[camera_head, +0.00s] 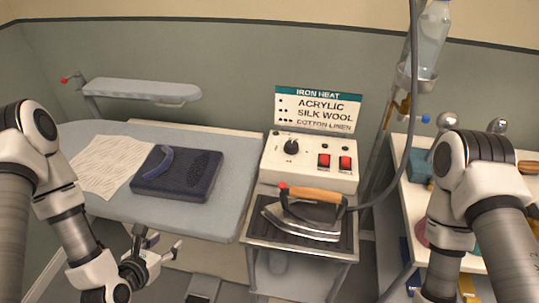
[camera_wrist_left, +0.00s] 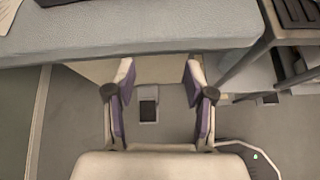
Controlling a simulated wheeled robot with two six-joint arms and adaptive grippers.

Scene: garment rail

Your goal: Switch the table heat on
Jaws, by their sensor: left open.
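The white control box (camera_head: 310,165) stands at the back of the iron stand, with a black dial (camera_head: 291,147) and two red rocker switches, a left one (camera_head: 324,160) and a right one (camera_head: 345,163). I cannot tell the switch positions or read their labels. The grey padded table (camera_head: 215,211) is left of it. My left gripper (camera_head: 160,246) is open and empty at the table's front edge, below and left of the box; its spread fingers show in the left wrist view (camera_wrist_left: 158,82). My right arm is at the right, its gripper out of frame.
An iron (camera_head: 300,224) with a wooden handle rests on the stand in front of the box. A hose runs up beside it. A dark blue block (camera_head: 178,173) and a paper sheet (camera_head: 103,165) lie on the table. A pedal (camera_head: 203,287) is on the floor.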

